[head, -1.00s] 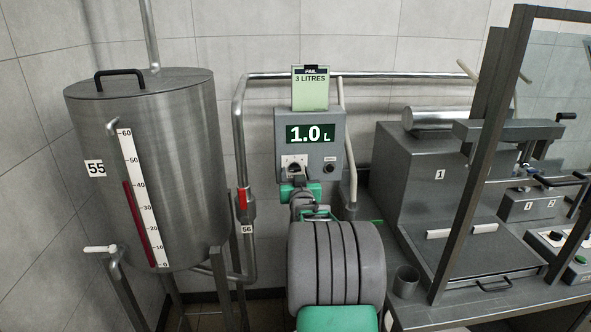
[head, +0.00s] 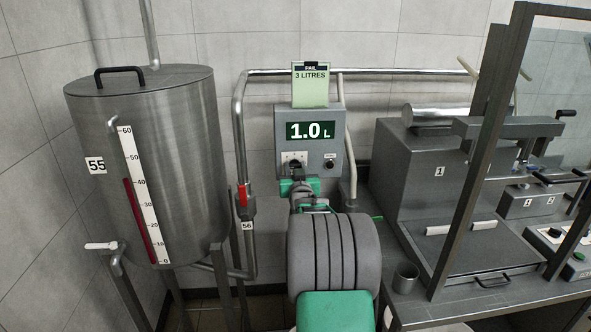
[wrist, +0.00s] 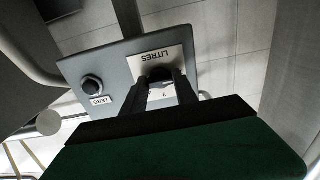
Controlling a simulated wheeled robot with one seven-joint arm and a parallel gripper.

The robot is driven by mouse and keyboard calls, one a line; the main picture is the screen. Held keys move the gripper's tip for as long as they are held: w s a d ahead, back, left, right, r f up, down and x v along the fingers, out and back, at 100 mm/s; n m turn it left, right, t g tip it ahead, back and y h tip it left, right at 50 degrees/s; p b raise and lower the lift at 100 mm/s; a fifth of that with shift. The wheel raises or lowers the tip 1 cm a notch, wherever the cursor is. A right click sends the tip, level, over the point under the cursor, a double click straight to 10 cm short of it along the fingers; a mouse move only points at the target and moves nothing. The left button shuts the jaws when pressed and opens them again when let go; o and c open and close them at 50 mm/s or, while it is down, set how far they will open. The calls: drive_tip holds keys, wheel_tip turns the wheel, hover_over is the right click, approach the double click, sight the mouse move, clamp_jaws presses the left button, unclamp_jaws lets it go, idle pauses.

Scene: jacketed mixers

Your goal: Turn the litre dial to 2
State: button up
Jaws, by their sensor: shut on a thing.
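The litre dial (wrist: 160,74) is a dark knob on a white plate marked LITRES, low on the grey meter box (head: 338,150). The box's display (head: 311,131) reads 1.0 L. My gripper (wrist: 167,82) has its two dark fingers closed around the dial in the wrist view. In the head view my gripper (head: 295,168) is at the dial and hides most of it. Where the dial's pointer sits cannot be made out.
A ZERO button (wrist: 92,84) sits beside the dial. A card reading PAIL 3 LITRES (head: 311,88) stands above the display. A steel tank (head: 185,150) is at left with a pipe beside it. A machine on a bench (head: 425,165) is at right, with a grey cup (head: 405,277).

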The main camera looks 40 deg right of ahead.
clamp_jaws()
drive_tip(key=shift+f+b, duration=0.1)
drive_tip(key=shift+b, duration=0.25)
drive_tip(key=m+b, duration=0.9)
drive_tip(key=b, duration=0.2)
drive_tip(key=o, duration=1.1)
unclamp_jaws()
drive_tip(key=shift+s+a+b, duration=0.1)
drive_tip(key=shift+b, duration=0.2)
